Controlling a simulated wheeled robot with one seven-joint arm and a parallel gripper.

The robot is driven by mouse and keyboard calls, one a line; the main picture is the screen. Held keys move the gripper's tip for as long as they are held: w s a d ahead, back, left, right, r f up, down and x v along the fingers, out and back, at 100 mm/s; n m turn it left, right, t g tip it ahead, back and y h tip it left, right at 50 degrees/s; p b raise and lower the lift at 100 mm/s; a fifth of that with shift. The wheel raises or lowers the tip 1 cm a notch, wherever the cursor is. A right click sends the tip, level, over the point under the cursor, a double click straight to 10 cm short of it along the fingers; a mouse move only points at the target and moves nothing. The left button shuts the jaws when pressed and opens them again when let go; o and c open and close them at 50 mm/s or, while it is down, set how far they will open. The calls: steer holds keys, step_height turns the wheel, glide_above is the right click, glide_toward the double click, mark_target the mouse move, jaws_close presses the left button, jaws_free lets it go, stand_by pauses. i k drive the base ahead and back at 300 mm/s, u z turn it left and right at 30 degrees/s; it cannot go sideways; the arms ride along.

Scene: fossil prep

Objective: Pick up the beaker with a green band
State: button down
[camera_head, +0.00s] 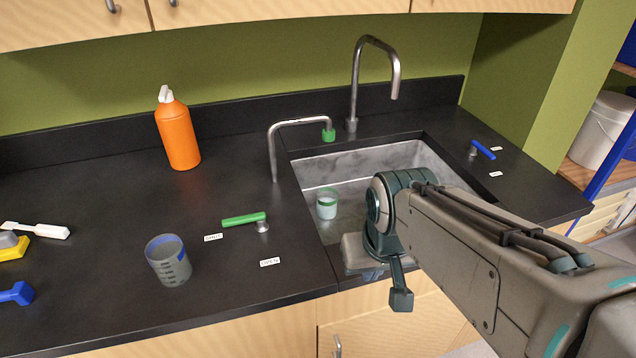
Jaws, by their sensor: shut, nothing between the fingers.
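The beaker with a green band (327,205) stands upright in the left part of the sink, below the green-tipped spout. It is pale and small, with the green band near its rim. My gripper (401,299) is at the end of my arm, over the front edge of the sink, to the right of and nearer than the beaker. It is shut and empty, apart from the beaker. My arm covers the right front part of the sink.
A second beaker with a blue band (168,262) stands on the counter (90,215). A green-handled valve (245,219) is left of the sink (400,157), and a blue-handled one (483,150) right. A tall faucet (395,75) rises behind. An orange bottle (178,135) stands at back left.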

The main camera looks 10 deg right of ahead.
mark_target(327, 196)
steer(key=u, duration=1.25)
steer(key=k, duration=0.4)
steer(key=z, duration=1.45)
steer(key=i, duration=0.5)
steer(key=u, duration=0.05)
